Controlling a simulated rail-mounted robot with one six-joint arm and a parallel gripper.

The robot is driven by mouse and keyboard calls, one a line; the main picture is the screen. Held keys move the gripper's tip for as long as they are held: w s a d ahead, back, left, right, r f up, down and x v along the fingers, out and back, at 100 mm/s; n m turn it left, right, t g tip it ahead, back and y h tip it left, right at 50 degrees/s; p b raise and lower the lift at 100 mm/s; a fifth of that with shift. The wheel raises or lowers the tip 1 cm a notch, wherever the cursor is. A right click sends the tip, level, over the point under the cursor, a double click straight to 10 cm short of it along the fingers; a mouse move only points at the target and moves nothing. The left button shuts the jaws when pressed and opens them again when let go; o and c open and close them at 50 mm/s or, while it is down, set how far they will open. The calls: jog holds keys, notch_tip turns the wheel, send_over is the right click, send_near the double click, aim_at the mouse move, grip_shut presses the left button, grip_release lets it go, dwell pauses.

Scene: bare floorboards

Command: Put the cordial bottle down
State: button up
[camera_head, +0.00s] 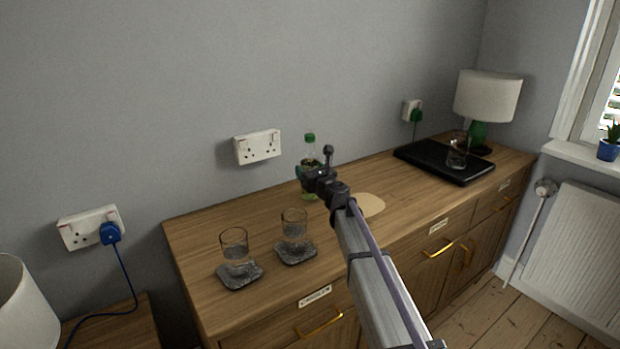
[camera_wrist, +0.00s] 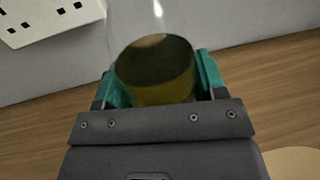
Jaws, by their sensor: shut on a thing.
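The cordial bottle (camera_head: 309,150) is clear with a green cap and stands upright over the back of the wooden sideboard. My gripper (camera_head: 308,178) is shut on it, and my arm hides part of its body. In the wrist view the bottle (camera_wrist: 152,72) sits between the teal fingers of my gripper (camera_wrist: 160,85), with yellow-green liquid inside. I cannot tell whether its base touches the sideboard top.
The sideboard (camera_head: 200,240) holds two glasses (camera_head: 235,250) (camera_head: 294,230) on dark coasters at the left. A round tan mat (camera_head: 371,205) lies right of the bottle. A black tray (camera_head: 470,176) with a glass (camera_head: 457,155) and a lamp (camera_head: 487,97) are farther right. Wall sockets (camera_head: 257,147) are behind.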

jog(key=shift+f, duration=0.1)
jog(key=o, duration=1.3)
jog(key=shift+o, duration=0.2)
jog(key=shift+s+d+r, duration=0.1)
jog(key=shift+s+r, duration=0.1)
jog(key=v, duration=1.1)
jog(key=shift+s+d, duration=0.2)
jog(key=shift+s, duration=0.05)
